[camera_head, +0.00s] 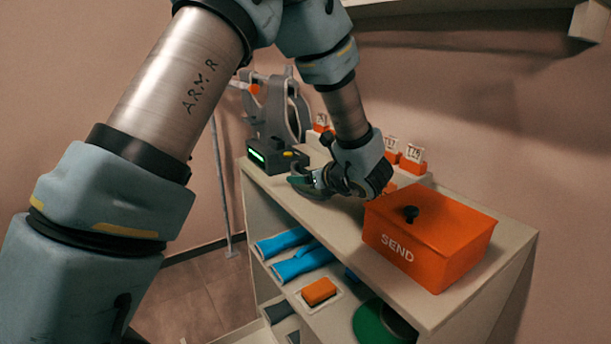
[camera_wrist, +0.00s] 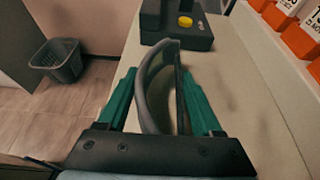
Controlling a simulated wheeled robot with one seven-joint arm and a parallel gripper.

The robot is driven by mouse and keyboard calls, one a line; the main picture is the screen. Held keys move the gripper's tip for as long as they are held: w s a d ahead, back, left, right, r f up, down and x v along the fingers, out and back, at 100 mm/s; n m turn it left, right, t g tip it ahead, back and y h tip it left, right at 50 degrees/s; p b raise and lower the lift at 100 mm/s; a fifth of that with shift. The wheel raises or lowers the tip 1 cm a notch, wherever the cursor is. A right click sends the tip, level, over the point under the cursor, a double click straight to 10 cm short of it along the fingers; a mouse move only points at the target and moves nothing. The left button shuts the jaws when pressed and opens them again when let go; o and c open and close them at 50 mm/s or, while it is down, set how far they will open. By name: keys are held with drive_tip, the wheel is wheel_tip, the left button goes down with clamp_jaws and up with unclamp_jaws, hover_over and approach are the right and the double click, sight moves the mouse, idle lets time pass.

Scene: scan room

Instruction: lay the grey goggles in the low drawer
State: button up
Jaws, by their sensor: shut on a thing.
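The grey goggles (camera_wrist: 155,88) stand edge-on between the green fingers of my gripper (camera_wrist: 160,78) in the wrist view. My gripper (camera_head: 303,182) is shut on them, over the top of the shelf unit near its left front edge. In the head view the goggles are small and partly hidden by the gripper, so I cannot tell if they touch the top. A pale edge (camera_head: 243,333) juts out at the lower left of the unit; it may be the low drawer, but its inside is not in view.
An orange SEND box (camera_head: 418,247) with a black knob stands on the top (camera_head: 343,221), right of my gripper. A dark device (camera_head: 273,157) with a green display stands behind left. Shelves below hold blue rolls (camera_head: 302,263) and an orange block (camera_head: 319,291). A basket (camera_wrist: 60,62) stands on the floor.

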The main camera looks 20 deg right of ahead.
drive_tip(key=shift+f, duration=0.2)
drive_tip(key=shift+f+b, duration=0.15)
drive_tip(key=shift+b, duration=0.15)
drive_tip(key=o, duration=1.4)
